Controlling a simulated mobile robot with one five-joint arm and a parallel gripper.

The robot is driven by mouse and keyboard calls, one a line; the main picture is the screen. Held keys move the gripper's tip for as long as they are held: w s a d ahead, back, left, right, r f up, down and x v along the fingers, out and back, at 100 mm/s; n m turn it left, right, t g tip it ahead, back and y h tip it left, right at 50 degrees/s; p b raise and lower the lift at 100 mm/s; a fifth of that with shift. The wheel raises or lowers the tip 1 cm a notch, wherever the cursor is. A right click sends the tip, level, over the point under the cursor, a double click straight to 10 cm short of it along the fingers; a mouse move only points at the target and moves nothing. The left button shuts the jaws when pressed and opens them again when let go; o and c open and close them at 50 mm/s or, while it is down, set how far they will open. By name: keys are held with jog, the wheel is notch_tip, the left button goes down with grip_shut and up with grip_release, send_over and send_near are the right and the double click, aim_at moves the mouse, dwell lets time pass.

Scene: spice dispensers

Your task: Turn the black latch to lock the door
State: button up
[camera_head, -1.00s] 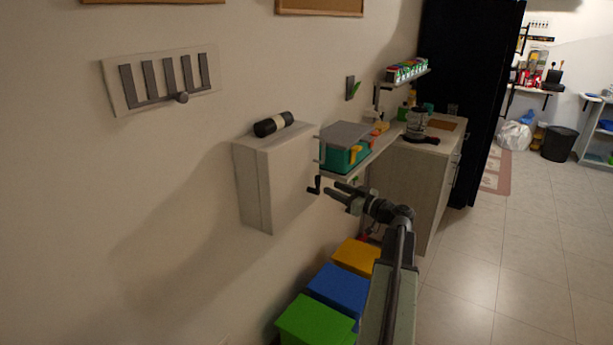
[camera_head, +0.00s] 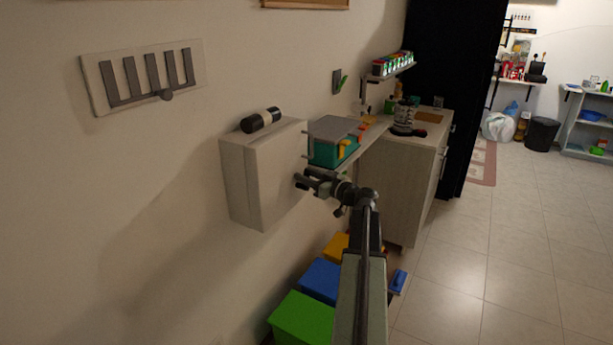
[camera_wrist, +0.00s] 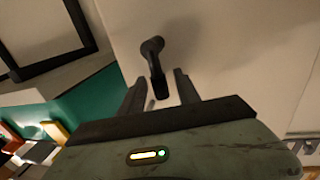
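The black latch (camera_wrist: 152,52) is a small crank-like handle on the pale side face of the white wall box (camera_head: 240,185). In the wrist view its free end hangs toward the gap between my two fingers. My gripper (camera_head: 305,182) is at that side face in the head view and covers most of the latch. In the wrist view my gripper (camera_wrist: 160,80) is open, with one finger on each side of the latch's lower end. Whether either finger touches it I cannot tell.
A black and cream cylinder (camera_head: 261,120) lies on top of the box. A teal container (camera_head: 325,152) with a grey lid sits on a shelf just beyond my gripper. Green (camera_head: 300,318), blue (camera_head: 321,280) and yellow bins stand below. Open floor lies to the right.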

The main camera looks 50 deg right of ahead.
grip_shut()
jog(key=shift+w+d, duration=0.15)
jog(key=shift+d, duration=0.1)
jog(key=shift+a, duration=0.15)
